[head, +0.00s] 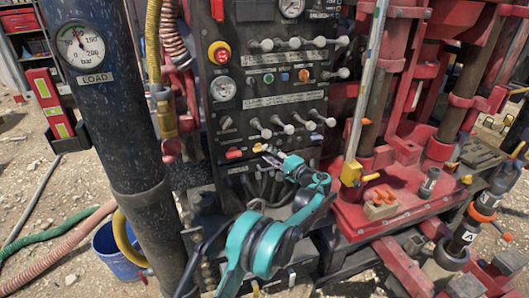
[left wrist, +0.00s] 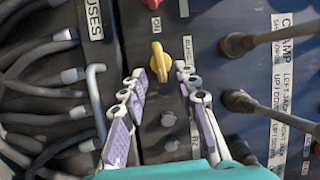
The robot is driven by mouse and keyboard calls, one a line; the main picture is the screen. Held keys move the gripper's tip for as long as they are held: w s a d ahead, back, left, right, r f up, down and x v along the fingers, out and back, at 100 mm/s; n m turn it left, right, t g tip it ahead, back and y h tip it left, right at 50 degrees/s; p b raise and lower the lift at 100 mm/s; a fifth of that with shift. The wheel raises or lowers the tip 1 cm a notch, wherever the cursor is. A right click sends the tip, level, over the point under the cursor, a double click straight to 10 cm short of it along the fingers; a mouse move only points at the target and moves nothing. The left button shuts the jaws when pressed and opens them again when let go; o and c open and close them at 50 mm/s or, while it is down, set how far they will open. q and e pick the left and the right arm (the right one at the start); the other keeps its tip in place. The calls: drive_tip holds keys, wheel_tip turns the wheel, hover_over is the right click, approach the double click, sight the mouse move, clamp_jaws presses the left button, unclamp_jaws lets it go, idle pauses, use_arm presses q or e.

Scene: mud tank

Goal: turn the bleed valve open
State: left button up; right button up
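The bleed valve appears to be the yellow handle (left wrist: 160,62) on the dark panel in the left wrist view. My left gripper (left wrist: 161,72) is open, with one finger on each side of the handle. The fingertips are level with the handle's lower part, with gaps on both sides; I cannot tell whether either touches. In the head view my left gripper (head: 270,153) reaches the lower part of the black control panel (head: 268,95), and its fingers partly cover the valve. My right gripper is not in view.
A red knob (head: 233,153) sits left of the valve. Lever rows (head: 290,124) stick out above it. Grey hoses (left wrist: 45,90) with metal fittings crowd one side of the gripper. A thick black post (head: 120,140) with a load gauge stands left, and red machinery (head: 400,195) stands right.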

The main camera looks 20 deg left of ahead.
use_arm(q)
drive_tip(key=v, duration=0.9)
drive_tip(key=shift+a, duration=0.1)
drive_tip(key=s+a+r+n+g+h+b, duration=0.1)
drive_tip(key=s+a+g+h, duration=0.15)
drive_tip(key=s+a, duration=0.45)
drive_tip(key=s+a+r+n+g+h, duration=0.1)
drive_tip(key=s+a+h, duration=0.25)
drive_tip(key=s, duration=0.65)
drive_tip(key=s+d+f+n+h, duration=0.1)
drive_tip(key=s+d+f+h, duration=0.1)
drive_tip(key=s, duration=0.6)
drive_tip(key=s+d+f+n+h, duration=0.1)
drive_tip(key=s+d+f+h, duration=0.1)
drive_tip(key=s, duration=0.6)
drive_tip(key=s+d+f+n+h+b, duration=0.1)
drive_tip(key=s+f+h, duration=0.3)
drive_tip(key=s, duration=0.5)
drive_tip(key=shift+d+f+n+t+h, duration=0.3)
drive_tip(key=shift+d+f+n+t, duration=0.1)
drive_tip(key=shift+f+n+t, duration=0.15)
